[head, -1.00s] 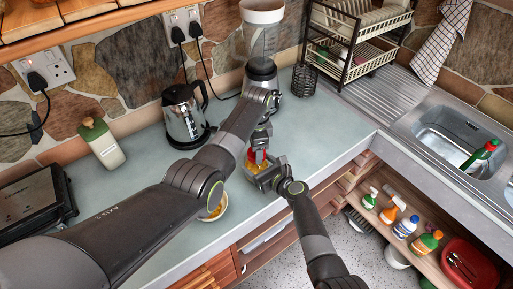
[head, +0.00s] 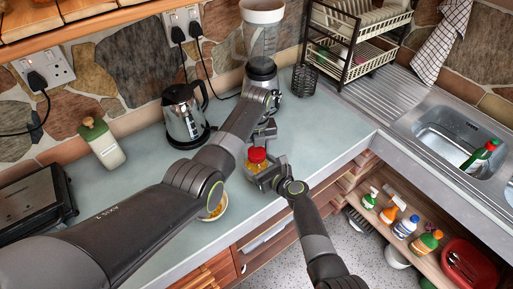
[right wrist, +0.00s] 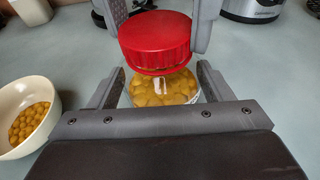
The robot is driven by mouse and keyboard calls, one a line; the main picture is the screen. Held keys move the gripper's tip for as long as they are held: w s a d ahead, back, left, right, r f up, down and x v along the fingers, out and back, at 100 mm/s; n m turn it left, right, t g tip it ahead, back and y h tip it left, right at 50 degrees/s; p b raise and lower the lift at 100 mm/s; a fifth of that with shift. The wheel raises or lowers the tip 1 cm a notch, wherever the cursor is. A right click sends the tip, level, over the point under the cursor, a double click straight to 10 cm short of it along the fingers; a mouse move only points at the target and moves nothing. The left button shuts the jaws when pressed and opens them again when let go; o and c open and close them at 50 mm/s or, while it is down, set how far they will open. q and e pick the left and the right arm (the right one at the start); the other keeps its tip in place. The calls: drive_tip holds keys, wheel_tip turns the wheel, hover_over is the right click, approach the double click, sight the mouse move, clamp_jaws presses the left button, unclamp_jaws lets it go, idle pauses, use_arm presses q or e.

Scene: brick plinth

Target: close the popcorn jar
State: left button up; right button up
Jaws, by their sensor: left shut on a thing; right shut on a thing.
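The popcorn jar (head: 254,168) is a clear jar of yellow kernels near the counter's front edge; it also shows in the right wrist view (right wrist: 163,93). My right gripper (right wrist: 160,88) is shut around the jar, one finger on each side. The red lid (right wrist: 157,42) is above the jar's mouth, roughly centred; it also shows in the head view (head: 257,155). My left gripper (head: 262,146) comes from above and is shut on the lid's sides. A narrow clear band shows beneath the lid; I cannot tell whether lid and rim touch.
A cream bowl of kernels (right wrist: 26,112) stands left of the jar in the right wrist view. A kettle (head: 184,117), a blender (head: 262,68) and a wire holder (head: 304,80) stand farther back. The sink (head: 450,135) is at the right. The counter's front edge is close.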

use_arm(q)
drive_tip(key=shift+w+m, duration=0.1)
drive_tip(key=shift+m, duration=1.1)
drive_tip(key=o, duration=1)
drive_tip(key=shift+r, duration=0.1)
drive_tip(key=shift+r, duration=2.2)
drive_tip(key=shift+c, duration=0.4)
